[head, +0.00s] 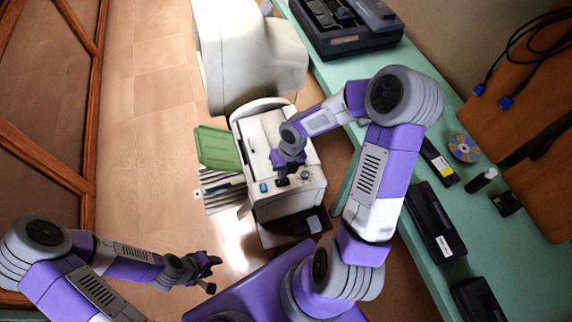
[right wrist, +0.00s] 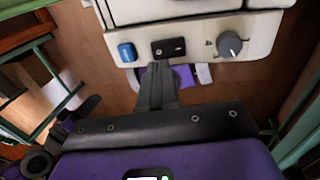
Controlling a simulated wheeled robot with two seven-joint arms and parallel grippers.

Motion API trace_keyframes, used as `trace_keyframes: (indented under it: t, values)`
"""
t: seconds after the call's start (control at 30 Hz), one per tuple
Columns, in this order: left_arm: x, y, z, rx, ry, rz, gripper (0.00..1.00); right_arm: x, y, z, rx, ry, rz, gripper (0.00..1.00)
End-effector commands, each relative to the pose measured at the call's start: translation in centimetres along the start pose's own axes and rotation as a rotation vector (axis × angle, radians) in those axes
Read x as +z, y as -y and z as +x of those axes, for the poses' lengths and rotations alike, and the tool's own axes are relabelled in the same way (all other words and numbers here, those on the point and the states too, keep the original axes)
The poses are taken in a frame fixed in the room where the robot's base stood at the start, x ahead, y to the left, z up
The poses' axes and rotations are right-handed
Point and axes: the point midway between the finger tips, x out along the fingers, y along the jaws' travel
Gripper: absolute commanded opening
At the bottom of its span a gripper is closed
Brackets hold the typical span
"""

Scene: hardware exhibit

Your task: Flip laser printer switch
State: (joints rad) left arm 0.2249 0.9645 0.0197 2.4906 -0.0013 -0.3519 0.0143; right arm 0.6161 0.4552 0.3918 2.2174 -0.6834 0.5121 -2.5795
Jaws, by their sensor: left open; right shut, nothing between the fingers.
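The white laser printer (head: 262,135) stands on the floor area in the middle of the head view. Its front panel (right wrist: 200,30) fills the top of the right wrist view. The panel carries a blue button (right wrist: 127,52), a black switch (right wrist: 168,47) and a grey knob (right wrist: 229,44). My right gripper (right wrist: 157,70) is shut and empty. Its fingertips are just below the black switch in that view; I cannot tell whether they touch. In the head view the right gripper (head: 283,179) is over the panel. My left gripper (head: 213,273) is open and empty, away from the printer at lower left.
A green tray (head: 217,148) sticks out at the printer's left side. A larger white machine (head: 245,55) stands behind it. A teal table (head: 400,160) runs along the right with a disc (head: 463,148) and black devices. Open floor (head: 150,170) lies left.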

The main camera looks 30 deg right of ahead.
Motion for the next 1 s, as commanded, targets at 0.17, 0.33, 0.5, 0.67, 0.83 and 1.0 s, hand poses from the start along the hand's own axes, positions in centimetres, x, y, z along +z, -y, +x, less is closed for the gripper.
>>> trace_keyframes:
  t: [0.17,0.33,0.5,0.67,0.83,1.0]
  values:
    - [-0.1,0.5,1.4,0.0,0.0,0.0,0.43,0.0,0.0,3.0,0.0,-0.001,-0.001,0.0]
    - [-0.1,0.6,1.7,0.0,0.0,0.0,0.43,0.0,0.0,4.0,0.0,0.0,0.0,0.0]
    - [-0.1,0.6,1.7,0.0,0.0,0.0,0.43,0.0,0.0,4.0,0.0,0.001,0.001,0.0]
    - [-0.1,0.6,1.7,0.0,0.0,0.0,0.43,0.0,0.0,4.0,0.0,0.001,0.001,0.0]
    - [-0.1,0.9,2.4,0.0,0.0,0.0,0.43,0.0,-0.2,4.4,-0.021,0.0,-0.005,0.0]
    - [-0.2,1.6,4.3,0.0,0.0,0.0,0.43,0.0,-0.5,5.4,-0.108,-0.002,-0.008,0.0]
